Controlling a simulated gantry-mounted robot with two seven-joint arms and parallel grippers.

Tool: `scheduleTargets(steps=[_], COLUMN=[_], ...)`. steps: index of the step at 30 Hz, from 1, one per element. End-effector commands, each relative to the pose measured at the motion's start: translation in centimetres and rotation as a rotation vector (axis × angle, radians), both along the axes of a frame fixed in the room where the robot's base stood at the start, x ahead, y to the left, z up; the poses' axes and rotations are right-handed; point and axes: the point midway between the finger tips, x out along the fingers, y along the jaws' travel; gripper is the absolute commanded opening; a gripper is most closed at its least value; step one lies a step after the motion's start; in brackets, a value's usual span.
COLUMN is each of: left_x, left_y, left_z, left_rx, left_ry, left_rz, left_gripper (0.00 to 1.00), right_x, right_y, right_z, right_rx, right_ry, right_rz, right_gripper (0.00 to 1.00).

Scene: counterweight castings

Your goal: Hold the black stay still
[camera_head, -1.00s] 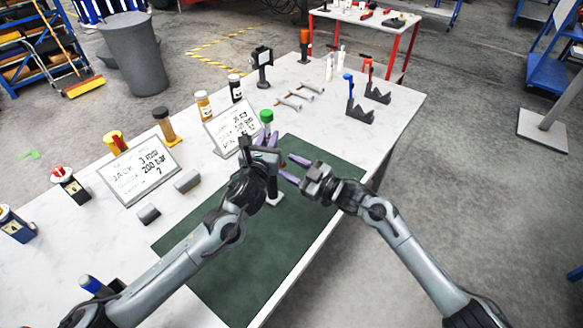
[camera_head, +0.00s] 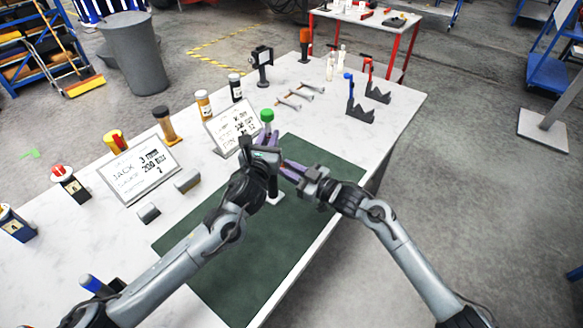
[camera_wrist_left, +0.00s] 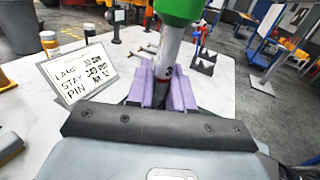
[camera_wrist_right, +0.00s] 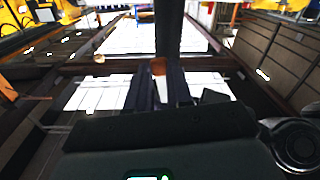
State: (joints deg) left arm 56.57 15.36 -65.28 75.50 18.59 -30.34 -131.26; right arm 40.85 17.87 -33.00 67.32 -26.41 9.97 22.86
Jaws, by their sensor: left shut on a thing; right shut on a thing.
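The black stay (camera_head: 273,184) stands upright over the green mat, partly hidden by my left gripper. Its dark post also shows in the right wrist view (camera_wrist_right: 169,28). My left gripper (camera_head: 267,138) is shut on a grey cylinder with a green cap (camera_head: 267,115), upright above the post. In the left wrist view this cylinder (camera_wrist_left: 168,45) runs down between the purple fingers; whether it touches the stay is hidden. My right gripper (camera_head: 287,168) is shut on the black stay from the right, lower than the left gripper. A small brown part (camera_wrist_right: 158,67) shows between its fingers.
The green mat (camera_head: 235,260) is clear near the front. Two signs, (camera_head: 140,171) and (camera_head: 233,127), stand at the left and behind. Two grey blocks (camera_head: 187,181) lie near the left sign. Black notched stands (camera_head: 359,113) sit at the back right.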

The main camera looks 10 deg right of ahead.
Motion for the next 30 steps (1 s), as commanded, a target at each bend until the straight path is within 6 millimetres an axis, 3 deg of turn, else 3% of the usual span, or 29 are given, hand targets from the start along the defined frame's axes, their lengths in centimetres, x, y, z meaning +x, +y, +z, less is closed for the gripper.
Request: scheduleTargets(steps=[8,9,14,24,30], left_x=[0.0,0.0,0.0,0.0,0.0], left_y=[0.1,0.1,0.1,0.1,0.1], left_z=[0.1,0.1,0.1,0.1,0.1], left_rx=[-0.002,-0.002,-0.002,-0.001,-0.001], left_ry=[-0.001,-0.001,-0.001,-0.001,-0.001], left_rz=[0.002,0.002,0.001,0.001,0.001], left_gripper=[0.0,0.0,0.0,0.0,0.0], right_x=[-0.1,-0.1,-0.1,-0.2,-1.4], right_y=[0.1,0.1,0.1,-0.1,-1.5], right_z=[0.0,0.0,0.0,0.0,-0.1], right_rx=[0.016,0.016,0.015,0.014,0.013], right_ry=[0.017,0.017,0.016,0.016,0.016], right_rz=[0.002,0.002,0.002,0.001,-0.001], right_gripper=[0.0,0.23,0.47,0.47,0.47])
